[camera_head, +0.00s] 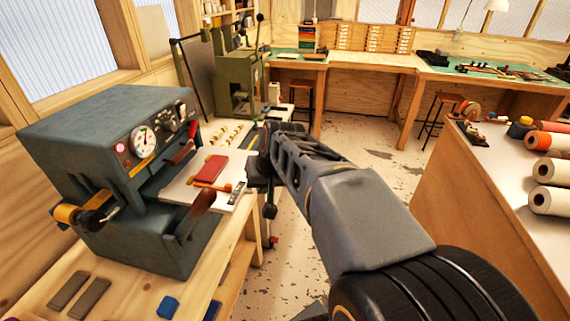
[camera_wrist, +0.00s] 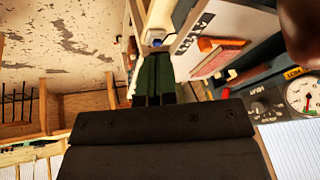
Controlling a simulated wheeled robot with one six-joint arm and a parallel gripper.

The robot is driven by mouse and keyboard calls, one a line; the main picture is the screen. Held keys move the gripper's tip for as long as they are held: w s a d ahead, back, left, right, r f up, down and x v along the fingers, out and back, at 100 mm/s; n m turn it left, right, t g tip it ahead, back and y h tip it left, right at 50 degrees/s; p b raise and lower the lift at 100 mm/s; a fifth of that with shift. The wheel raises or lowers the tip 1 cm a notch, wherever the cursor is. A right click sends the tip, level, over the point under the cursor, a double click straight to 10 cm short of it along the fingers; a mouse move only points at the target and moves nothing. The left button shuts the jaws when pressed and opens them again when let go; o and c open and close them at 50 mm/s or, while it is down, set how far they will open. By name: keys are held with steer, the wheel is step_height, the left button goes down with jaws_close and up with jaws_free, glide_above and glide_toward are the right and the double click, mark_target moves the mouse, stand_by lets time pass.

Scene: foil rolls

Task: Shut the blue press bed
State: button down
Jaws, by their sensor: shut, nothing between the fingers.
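The blue-grey press (camera_head: 120,180) stands on the wooden bench at the left. Its pale bed (camera_head: 180,190) is slid out of the front, carrying a red book (camera_head: 211,169). A brown knobbed handle (camera_head: 202,202) stands at the bed's near side. My gripper (camera_head: 262,150) is just right of the bed's outer end; the head view does not show clearly whether they touch. In the wrist view, my gripper (camera_wrist: 154,75) has its dark fingers together and empty, with the bed (camera_wrist: 191,34) and red book (camera_wrist: 215,58) to their right.
A green press (camera_head: 236,90) stands behind, with small brass pieces on the bench between. A wooden bench (camera_head: 90,290) bears the blue press. A counter with foil rolls (camera_head: 549,171) is at the right. Worn floor (camera_head: 370,165) lies open between.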

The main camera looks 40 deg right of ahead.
steer(key=w+d+r+m+t, duration=0.1)
steer(key=w+d+m, duration=0.15)
steer(key=d, duration=0.55)
steer(key=w+d+m+t, duration=0.1)
steer(key=w+d+m, duration=0.15)
steer(key=d, duration=0.45)
steer(key=w+a+f+p, duration=0.2)
steer(key=w+f, duration=0.6)
steer(key=shift+w+a+f+n+p, duration=0.2)
steer(key=shift+w+a+n+p, duration=0.1)
steer(key=shift+w+p, duration=0.05)
steer(key=shift+w, duration=0.1)
